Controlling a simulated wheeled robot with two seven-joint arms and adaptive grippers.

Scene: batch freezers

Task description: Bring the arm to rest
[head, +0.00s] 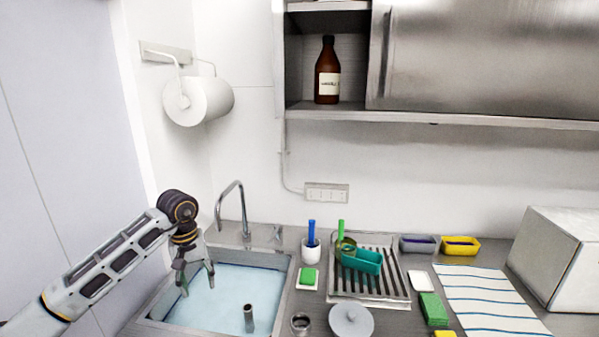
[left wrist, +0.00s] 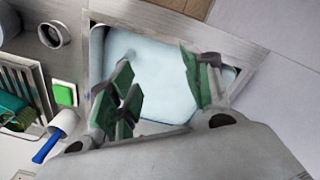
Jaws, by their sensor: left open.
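My left arm comes in from the left in the head view, and my left gripper (head: 197,284) points down over the left part of the sink (head: 292,272). The gripper is open, with nothing between its fingers. In the left wrist view its two green-padded fingers (left wrist: 165,95) stand apart over the sink basin (left wrist: 150,50). My right gripper is not in view.
Right of the sink stand a white cup with a blue-handled brush (head: 311,252), a green sponge (head: 309,276) and a drying rack (head: 340,290) with a teal container (head: 362,262). A tap (head: 243,215) rises behind the sink. A wall roll (head: 205,100) hangs above.

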